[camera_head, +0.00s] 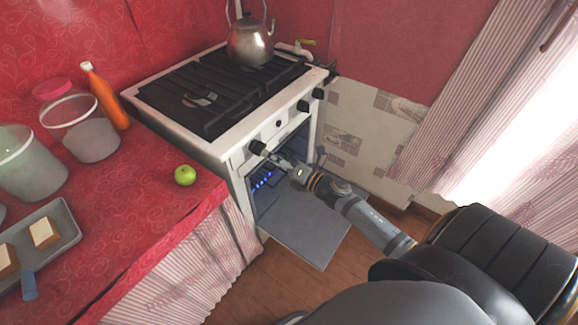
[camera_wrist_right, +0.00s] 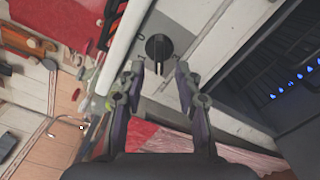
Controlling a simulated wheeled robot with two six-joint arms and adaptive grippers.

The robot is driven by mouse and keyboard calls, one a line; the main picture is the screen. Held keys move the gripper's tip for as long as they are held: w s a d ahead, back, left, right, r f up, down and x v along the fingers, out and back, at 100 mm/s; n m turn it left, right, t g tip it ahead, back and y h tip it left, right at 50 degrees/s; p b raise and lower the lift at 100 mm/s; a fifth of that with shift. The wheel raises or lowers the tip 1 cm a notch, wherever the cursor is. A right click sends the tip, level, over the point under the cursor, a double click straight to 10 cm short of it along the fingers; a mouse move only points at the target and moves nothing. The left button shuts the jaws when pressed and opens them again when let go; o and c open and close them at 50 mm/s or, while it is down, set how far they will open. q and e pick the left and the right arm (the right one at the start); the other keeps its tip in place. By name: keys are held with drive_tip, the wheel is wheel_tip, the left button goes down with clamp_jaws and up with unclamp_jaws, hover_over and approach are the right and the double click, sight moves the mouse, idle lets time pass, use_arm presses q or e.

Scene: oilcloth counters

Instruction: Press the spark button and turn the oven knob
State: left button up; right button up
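The white stove (camera_head: 215,149) stands against the wall with its oven door (camera_head: 305,228) open downward. Blue flames (camera_head: 262,180) burn inside the oven, also seen in the wrist view (camera_wrist_right: 291,83). Black knobs sit along its front panel: one at the left end (camera_head: 257,147) and others to the right (camera_head: 303,106). A small dark spot on the panel (camera_head: 278,123) may be the spark button. My right gripper (camera_head: 268,156) is at the left-end knob. In the wrist view, this knob (camera_wrist_right: 158,46) lies just beyond the open, empty fingertips (camera_wrist_right: 159,72). My left gripper is not in view.
A kettle (camera_head: 250,42) stands on the back of the stove. The red counter (camera_head: 130,205) at left holds a green apple (camera_head: 185,175), an orange bottle (camera_head: 105,95), containers and a tray of bread (camera_head: 62,225). The lowered oven door lies below my right arm.

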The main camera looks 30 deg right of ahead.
drive_tip(key=v, duration=0.9)
